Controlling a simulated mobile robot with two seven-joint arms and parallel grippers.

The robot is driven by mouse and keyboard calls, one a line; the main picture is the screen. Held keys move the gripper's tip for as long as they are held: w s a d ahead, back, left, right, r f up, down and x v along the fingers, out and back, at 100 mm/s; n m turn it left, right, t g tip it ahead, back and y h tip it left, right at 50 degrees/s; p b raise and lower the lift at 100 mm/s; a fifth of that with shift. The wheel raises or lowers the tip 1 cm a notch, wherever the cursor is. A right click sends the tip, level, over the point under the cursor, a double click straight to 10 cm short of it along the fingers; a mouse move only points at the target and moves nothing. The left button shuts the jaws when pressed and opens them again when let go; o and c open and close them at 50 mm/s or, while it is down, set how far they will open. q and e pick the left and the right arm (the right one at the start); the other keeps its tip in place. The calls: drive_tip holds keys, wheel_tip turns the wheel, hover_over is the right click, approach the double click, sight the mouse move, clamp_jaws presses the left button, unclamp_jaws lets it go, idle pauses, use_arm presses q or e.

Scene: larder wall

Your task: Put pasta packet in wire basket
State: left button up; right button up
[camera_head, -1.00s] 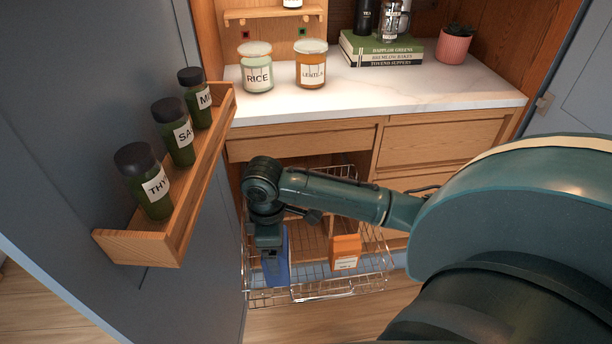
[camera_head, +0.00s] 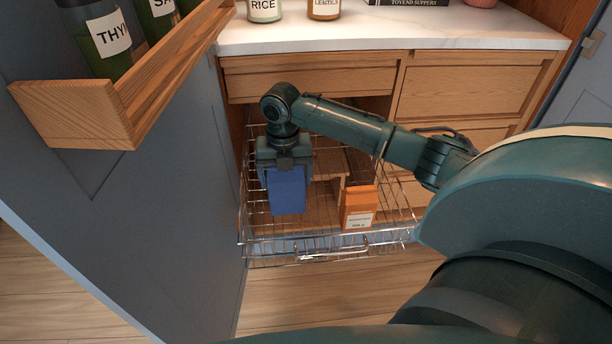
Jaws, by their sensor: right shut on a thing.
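The pasta packet, a blue box-like pack (camera_head: 287,192), hangs below my right gripper (camera_head: 285,168). The gripper is shut on its top end and points down. The packet is upright and overlaps the left part of the wire basket (camera_head: 330,246) in the camera_head view. I cannot tell whether its lower end touches the basket floor. The wire basket is pulled out below the counter. An orange packet with a white label (camera_head: 359,207) stands in its right part. My left gripper is not in view.
A blue-grey door with a wooden rack (camera_head: 80,115) of dark-lidded jars (camera_head: 100,40) stands close on the left. A marble counter (camera_head: 390,35) with jars lies behind and above. Wooden drawers (camera_head: 470,85) are at the right. Floor is clear in front.

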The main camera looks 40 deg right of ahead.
sight(288, 203)
wheel_tip(288, 203, down, 9)
drive_tip(key=b, duration=0.2)
drive_tip(key=shift+f+b, duration=0.1)
drive_tip(key=shift+b, duration=0.2)
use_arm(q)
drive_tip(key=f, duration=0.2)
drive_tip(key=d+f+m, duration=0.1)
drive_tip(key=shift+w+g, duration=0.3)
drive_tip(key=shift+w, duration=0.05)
use_arm(e)
drive_tip(key=shift+f, duration=0.1)
drive_tip(key=o, duration=1.3)
drive_tip(key=shift+f, duration=0.1)
wheel_tip(288, 203, up, 12)
drive_tip(key=p, duration=0.3)
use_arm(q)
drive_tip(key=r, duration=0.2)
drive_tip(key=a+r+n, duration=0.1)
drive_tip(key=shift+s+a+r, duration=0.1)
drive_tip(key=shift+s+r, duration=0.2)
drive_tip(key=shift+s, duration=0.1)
use_arm(e)
drive_tip(key=shift+r, duration=0.2)
